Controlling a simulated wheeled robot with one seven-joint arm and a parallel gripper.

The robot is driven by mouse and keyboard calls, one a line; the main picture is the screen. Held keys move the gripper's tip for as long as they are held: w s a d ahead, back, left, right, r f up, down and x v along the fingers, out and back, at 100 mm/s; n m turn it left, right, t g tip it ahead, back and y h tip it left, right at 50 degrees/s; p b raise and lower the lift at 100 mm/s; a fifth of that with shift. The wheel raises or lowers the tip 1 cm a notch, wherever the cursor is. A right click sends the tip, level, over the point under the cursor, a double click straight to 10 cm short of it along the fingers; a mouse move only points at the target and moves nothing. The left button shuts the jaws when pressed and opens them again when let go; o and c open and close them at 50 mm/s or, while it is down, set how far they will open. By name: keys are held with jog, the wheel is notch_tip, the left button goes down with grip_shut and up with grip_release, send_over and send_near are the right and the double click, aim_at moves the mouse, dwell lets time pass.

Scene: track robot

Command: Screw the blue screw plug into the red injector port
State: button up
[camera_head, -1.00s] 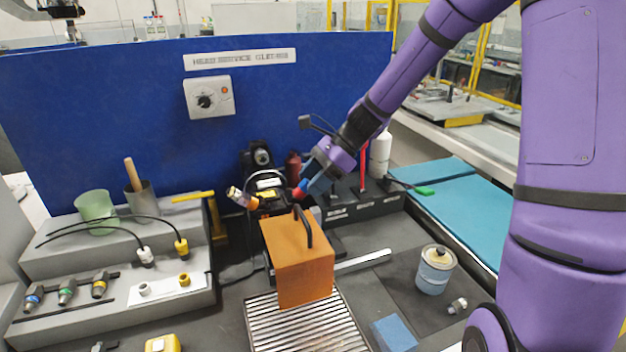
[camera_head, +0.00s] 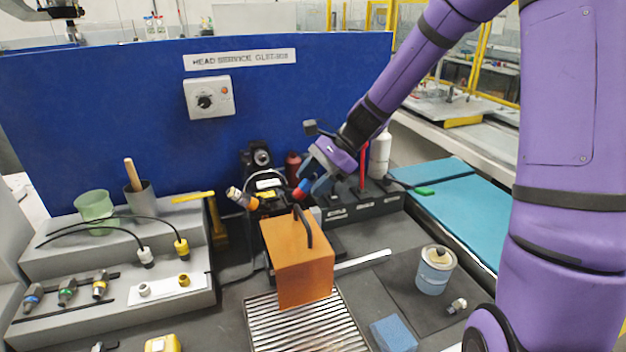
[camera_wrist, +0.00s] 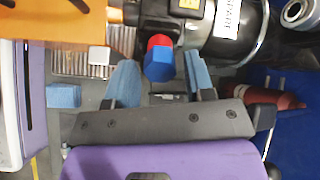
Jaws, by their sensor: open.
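The blue screw plug (camera_wrist: 159,67) is a faceted blue piece in the wrist view. It sits on the end of the red injector port (camera_wrist: 159,42), and only a short band of red shows behind it. I cannot tell how deep the plug sits. My gripper (camera_wrist: 160,73) is open, with one light-blue finger on each side of the plug and a visible gap to both. In the head view my gripper (camera_head: 314,186) is at the right of the plug (camera_head: 302,188), by the dark machine behind the orange box.
The orange box (camera_head: 298,265) with a black handle stands on a slatted grate (camera_head: 310,325), close below my gripper. A dark rack (camera_head: 365,205) with bottles is at the right. A tin (camera_head: 435,270) and a blue sponge (camera_head: 393,335) lie at the front right.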

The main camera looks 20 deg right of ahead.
jog(key=n, duration=0.4)
jog(key=shift+n, duration=0.3)
jog(key=n, duration=0.3)
jog(key=shift+n, duration=0.3)
jog(key=n, duration=0.8)
jog(key=shift+n, duration=0.3)
jog(key=n, duration=0.3)
